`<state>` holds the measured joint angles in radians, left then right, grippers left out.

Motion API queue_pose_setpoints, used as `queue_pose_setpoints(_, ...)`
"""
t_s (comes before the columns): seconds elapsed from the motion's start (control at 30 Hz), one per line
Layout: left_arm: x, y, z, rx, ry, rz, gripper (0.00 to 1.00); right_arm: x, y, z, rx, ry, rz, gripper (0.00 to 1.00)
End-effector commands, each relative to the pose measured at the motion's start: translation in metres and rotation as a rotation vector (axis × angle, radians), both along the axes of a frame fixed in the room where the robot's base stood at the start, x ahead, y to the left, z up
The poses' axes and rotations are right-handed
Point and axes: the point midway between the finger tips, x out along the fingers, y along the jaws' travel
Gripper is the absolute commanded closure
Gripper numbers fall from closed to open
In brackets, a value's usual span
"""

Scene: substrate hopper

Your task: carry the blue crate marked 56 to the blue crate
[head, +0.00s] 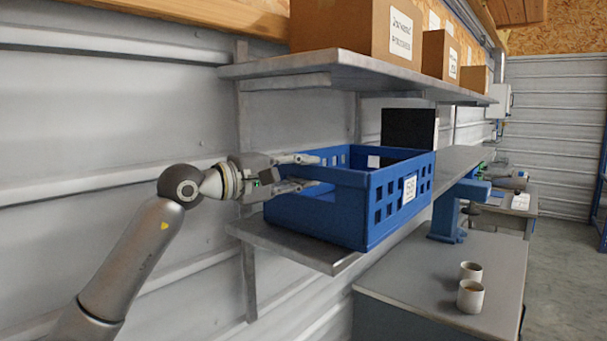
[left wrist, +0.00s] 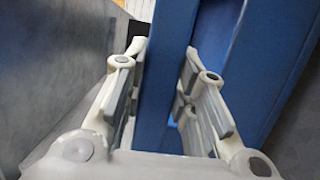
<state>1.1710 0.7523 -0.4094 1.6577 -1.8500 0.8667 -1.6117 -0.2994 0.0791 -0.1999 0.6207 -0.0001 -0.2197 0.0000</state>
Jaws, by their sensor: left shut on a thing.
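A blue crate (head: 345,215) with square holes in its sides sits on the lower grey wall shelf (head: 290,243). A white label (head: 410,188) is on its right-hand side, with digits too small to read surely. My left gripper (head: 312,173) reaches in from the left and is shut on the crate's near-left wall, one finger on each side of it. In the left wrist view the blue wall (left wrist: 172,75) stands between the two fingers of the gripper (left wrist: 165,85). I see no second blue crate apart from this one. My right gripper is out of view.
An upper shelf (head: 350,66) with cardboard boxes (head: 355,28) hangs close above the crate. Below right, a grey workbench (head: 430,285) carries two cups (head: 470,296) and a blue bracket-like stand (head: 447,217). Open floor (head: 565,270) lies at the far right.

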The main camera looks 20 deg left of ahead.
Motion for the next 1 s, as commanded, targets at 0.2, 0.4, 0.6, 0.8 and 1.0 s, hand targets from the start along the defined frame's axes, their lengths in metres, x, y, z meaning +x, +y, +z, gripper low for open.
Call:
queue_pose_setpoints(0.2,-0.0035,0.0001,-0.0014,0.004,0.002,-0.004,1.00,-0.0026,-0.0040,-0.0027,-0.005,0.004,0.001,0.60)
queue_pose_setpoints(0.4,-0.0033,0.0004,-0.0009,0.003,0.001,-0.003,1.00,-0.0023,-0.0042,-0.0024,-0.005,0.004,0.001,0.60)
queue_pose_setpoints(0.6,-0.0032,0.0009,-0.0004,0.003,0.000,-0.002,0.51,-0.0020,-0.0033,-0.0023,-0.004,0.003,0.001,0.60)
queue_pose_setpoints(0.8,-0.0032,0.0012,0.0002,0.001,-0.001,-0.001,0.49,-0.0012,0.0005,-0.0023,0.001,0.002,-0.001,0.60)
queue_pose_setpoints(1.0,-0.0057,0.0036,0.0004,0.001,-0.001,0.000,0.49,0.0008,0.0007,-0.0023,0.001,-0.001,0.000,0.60)
